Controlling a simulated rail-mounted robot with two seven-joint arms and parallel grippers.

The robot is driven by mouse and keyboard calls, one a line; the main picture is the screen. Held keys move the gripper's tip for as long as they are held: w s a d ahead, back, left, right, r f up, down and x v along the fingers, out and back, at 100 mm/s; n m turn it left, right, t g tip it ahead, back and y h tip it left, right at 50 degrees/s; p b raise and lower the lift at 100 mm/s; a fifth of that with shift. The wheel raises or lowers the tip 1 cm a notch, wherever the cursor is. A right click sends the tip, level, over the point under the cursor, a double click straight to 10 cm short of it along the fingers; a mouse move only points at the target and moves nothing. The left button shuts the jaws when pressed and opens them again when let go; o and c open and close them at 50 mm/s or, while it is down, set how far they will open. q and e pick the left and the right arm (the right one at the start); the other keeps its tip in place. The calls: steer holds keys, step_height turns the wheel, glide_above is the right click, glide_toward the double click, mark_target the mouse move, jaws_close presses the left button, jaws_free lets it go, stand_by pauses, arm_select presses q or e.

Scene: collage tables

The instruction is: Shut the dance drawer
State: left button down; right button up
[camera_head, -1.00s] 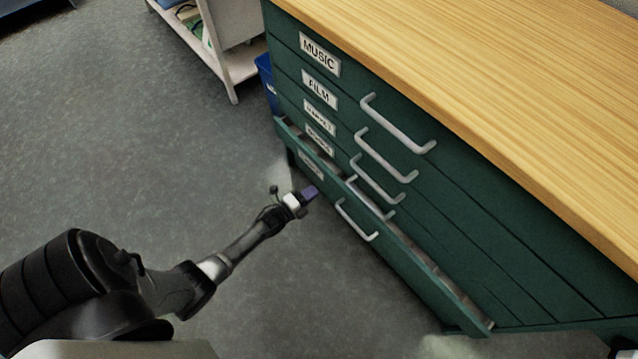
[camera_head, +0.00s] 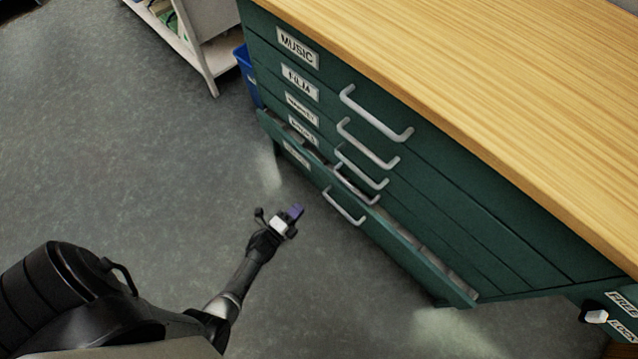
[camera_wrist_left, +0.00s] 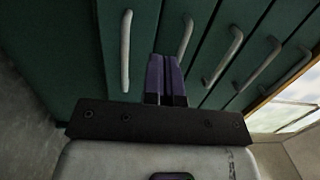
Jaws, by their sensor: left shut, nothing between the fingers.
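The lowest drawer (camera_head: 385,237) of the green cabinet stands partly open, with a strip of its pale contents showing along the top. Its label (camera_head: 296,156) is too blurred to read, so I cannot confirm it says dance. Its grey bar handle (camera_head: 343,207) faces the floor side. My left gripper (camera_head: 295,210), with purple fingertips, is shut and empty, in front of and apart from this drawer, left of its handle in the head view. In the left wrist view the shut fingers (camera_wrist_left: 165,78) point toward the drawer fronts, between two handles. My right gripper is not in view.
The drawers above, including MUSIC (camera_head: 298,47), look shut; their handles stick out. A wooden top (camera_head: 480,80) covers the cabinet. A lever (camera_head: 594,316) sits beside FREE and LOCK labels at lower right. A blue bin (camera_head: 247,75) and white shelf (camera_head: 200,60) stand behind. Left floor is clear.

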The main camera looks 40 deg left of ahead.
arm_select(q)
steer(key=m+h, duration=0.1)
steer(key=b, duration=0.5)
glide_toward(332, 180)
steer(key=shift+h, duration=0.4)
steer(key=w, duration=0.6)
steer(key=shift+w+d, duration=0.1)
steer(key=shift+w, duration=0.65)
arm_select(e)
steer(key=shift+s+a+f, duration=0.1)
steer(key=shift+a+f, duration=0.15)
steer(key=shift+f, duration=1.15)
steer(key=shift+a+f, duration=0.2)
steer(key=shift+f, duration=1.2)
